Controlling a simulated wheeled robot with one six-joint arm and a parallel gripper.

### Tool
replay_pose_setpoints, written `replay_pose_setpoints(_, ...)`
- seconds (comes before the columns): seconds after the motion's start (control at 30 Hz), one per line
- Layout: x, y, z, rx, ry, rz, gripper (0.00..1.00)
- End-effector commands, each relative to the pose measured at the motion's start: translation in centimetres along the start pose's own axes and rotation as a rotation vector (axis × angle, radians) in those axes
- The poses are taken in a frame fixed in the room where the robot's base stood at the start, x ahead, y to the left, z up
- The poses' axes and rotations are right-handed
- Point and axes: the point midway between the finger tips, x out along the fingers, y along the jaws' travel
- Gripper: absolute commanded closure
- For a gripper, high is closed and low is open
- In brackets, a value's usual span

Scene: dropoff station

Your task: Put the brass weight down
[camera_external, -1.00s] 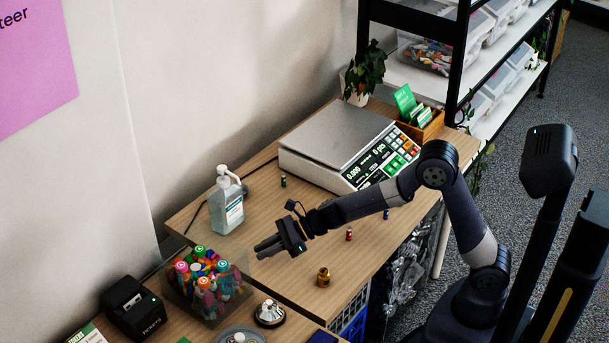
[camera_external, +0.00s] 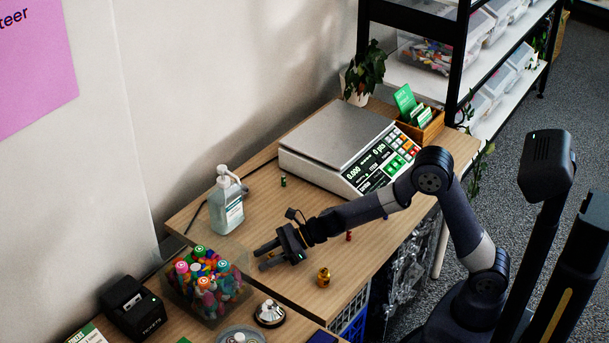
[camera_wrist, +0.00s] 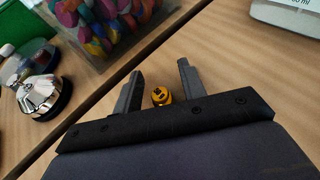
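The brass weight (camera_external: 323,277) stands upright on the wooden table near its front edge in the external view. My gripper (camera_external: 262,257) is up and to the left of it, apart from it, with its two fingers spread. In the wrist view a brass weight (camera_wrist: 161,96) shows in the gap between my gripper's fingers (camera_wrist: 160,78), with space on both sides. Its lower part is hidden by the gripper bar. It looks like the same weight seen past the fingers, not held.
A clear bin of colourful items (camera_external: 208,290), a bell (camera_external: 269,314) and a ticket printer (camera_external: 134,306) are at the lower left. A pump bottle (camera_external: 226,205) stands behind my gripper. A scale (camera_external: 335,145), a green weight (camera_external: 283,181) and a red weight (camera_external: 349,236) are farther back.

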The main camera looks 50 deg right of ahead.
Motion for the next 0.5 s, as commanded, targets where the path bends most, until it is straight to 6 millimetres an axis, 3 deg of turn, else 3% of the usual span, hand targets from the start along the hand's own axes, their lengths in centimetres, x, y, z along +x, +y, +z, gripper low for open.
replay_pose_setpoints(0.23, -0.5, -0.1, 0.4, 0.001, 0.000, -0.001, 0.61)
replay_pose_setpoints(0.5, -6.0, -0.1, 0.5, 0.001, -0.001, -0.004, 0.61)
